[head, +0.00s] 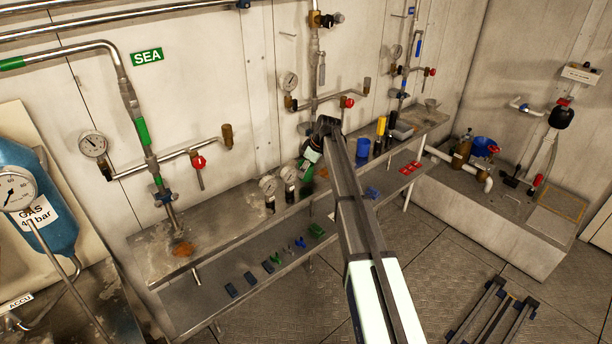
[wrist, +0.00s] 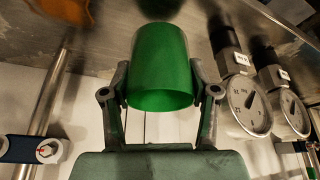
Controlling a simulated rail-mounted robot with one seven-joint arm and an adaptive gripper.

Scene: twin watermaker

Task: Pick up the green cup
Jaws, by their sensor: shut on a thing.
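The green cup (wrist: 160,60) is between the two fingers of my gripper (wrist: 160,95) in the wrist view, with a finger against each side. My gripper is shut on it. In the head view a small green part of the cup (head: 306,170) shows beside my gripper, at the upper shelf by the wall; my arm hides much of this area. I cannot tell whether the cup touches the shelf.
Two pressure gauges (head: 267,185) stand close left of the cup in the head view; they also show in the wrist view (wrist: 250,105). A blue cup (head: 363,147) and a yellow-black cylinder (head: 380,126) stand right of my arm. Small parts lie on the lower shelf (head: 215,318).

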